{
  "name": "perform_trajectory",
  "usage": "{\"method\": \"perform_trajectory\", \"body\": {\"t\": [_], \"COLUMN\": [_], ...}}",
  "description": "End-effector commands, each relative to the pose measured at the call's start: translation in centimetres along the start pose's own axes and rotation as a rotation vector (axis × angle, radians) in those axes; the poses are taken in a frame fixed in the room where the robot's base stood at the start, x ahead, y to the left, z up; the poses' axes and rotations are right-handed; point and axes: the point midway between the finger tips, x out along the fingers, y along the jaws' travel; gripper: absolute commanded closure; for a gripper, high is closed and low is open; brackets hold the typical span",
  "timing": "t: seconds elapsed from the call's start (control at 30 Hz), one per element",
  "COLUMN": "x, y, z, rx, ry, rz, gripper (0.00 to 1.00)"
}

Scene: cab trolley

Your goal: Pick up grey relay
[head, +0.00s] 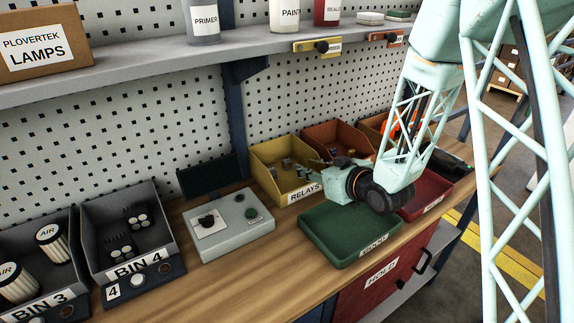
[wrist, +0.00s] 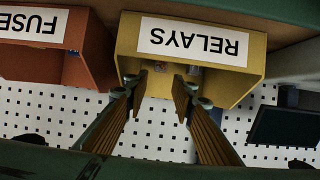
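The yellow bin labelled RELAYS (head: 262,158) stands on the bench and holds several small grey relays (head: 287,164). In the wrist view the bin appears upside down (wrist: 252,75), with small grey shapes (wrist: 193,70) inside, partly hidden by its label and my fingers. My gripper (head: 317,166) is at the bin's right side in the head view, pointing left toward the relays; its fingertips are hard to make out there. In the wrist view my gripper (wrist: 158,87) has its two fingers apart, with nothing held between them. I cannot tell how far the tips are from any relay.
A green GOOD tray (head: 325,246) lies in front of the bin, below my wrist. A red tray (head: 432,187) and an orange-brown bin (head: 335,128) are beside it. A grey control box (head: 228,225) stands to the left. The shelf (head: 200,62) overhangs the back of the bench.

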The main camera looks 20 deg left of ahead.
Motion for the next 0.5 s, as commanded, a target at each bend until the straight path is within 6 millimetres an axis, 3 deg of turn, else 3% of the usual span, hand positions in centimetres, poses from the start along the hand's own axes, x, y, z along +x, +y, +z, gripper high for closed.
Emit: {"method": "perform_trajectory", "body": {"t": [0.5], "x": [6.2], "y": [0.0], "z": [0.0], "rx": [-0.001], "ry": [0.001], "rz": [-0.001], "gripper": [0.76]}}
